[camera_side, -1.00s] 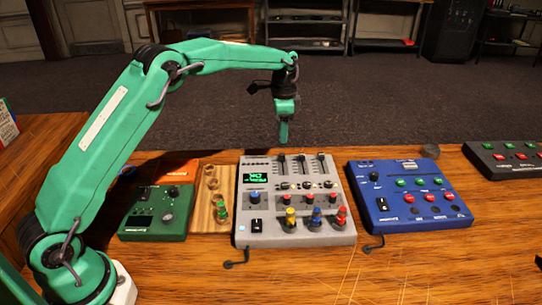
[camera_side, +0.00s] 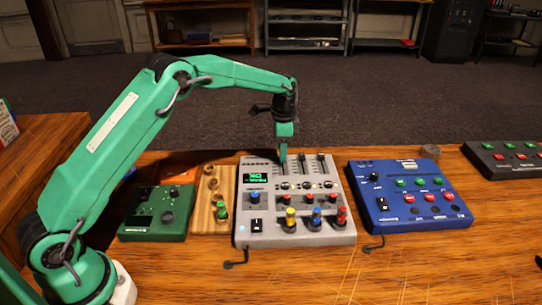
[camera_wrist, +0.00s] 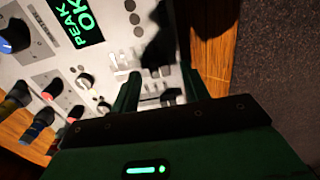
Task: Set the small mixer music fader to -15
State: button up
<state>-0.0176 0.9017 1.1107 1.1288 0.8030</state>
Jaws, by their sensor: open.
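The small mixer is the grey box (camera_side: 262,212) in the middle of the desk; its face also fills the left of the wrist view (camera_wrist: 45,78). It has three upright fader slots near its far edge; I cannot read their labels or scale, so I cannot tell which is the music fader. My gripper (camera_side: 283,157) points down over the leftmost fader and hides its cap. In the wrist view my gripper (camera_wrist: 161,80) is open, its two fingers apart with part of the fader area between them. Contact with a cap cannot be seen.
The mixer's green display (camera_side: 255,178) reads PEAK OK. A green box (camera_side: 155,226) and a wooden strip with knobs (camera_side: 203,215) stand left of the mixer. A blue box (camera_side: 412,208) stands right, and a black box (camera_side: 510,160) farther right. The front desk is mostly clear.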

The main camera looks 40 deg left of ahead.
jog(key=shift+f, duration=0.55)
grip_shut()
